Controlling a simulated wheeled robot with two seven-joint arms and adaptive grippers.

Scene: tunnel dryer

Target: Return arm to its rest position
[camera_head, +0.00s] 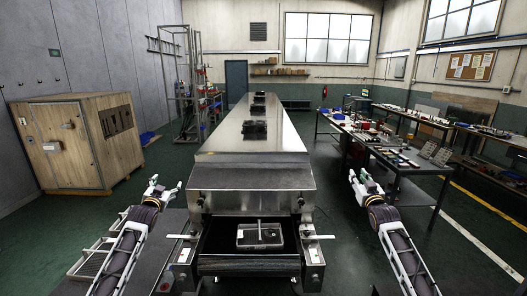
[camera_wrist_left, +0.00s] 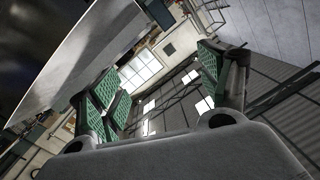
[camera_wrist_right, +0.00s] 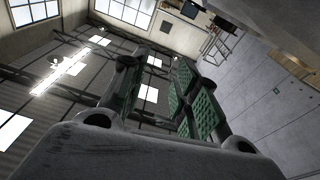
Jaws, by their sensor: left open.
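My left gripper (camera_head: 165,187) is raised to the left of the dryer's near end. In the left wrist view its two green-padded fingers (camera_wrist_left: 160,90) stand wide apart with nothing between them. My right gripper (camera_head: 364,181) is raised to the right of the dryer. In the right wrist view its fingers (camera_wrist_right: 160,92) are apart by a smaller gap, through which the ceiling shows. It holds nothing. Both wrist cameras look up toward the ceiling and windows.
The long steel tunnel dryer (camera_head: 252,178) runs away from me in the middle. A tray (camera_head: 260,246) with small parts sits at its open mouth. Another tray (camera_head: 88,262) lies at the lower left. A wooden crate (camera_head: 75,145) and cluttered workbenches (camera_head: 412,168) flank the dryer.

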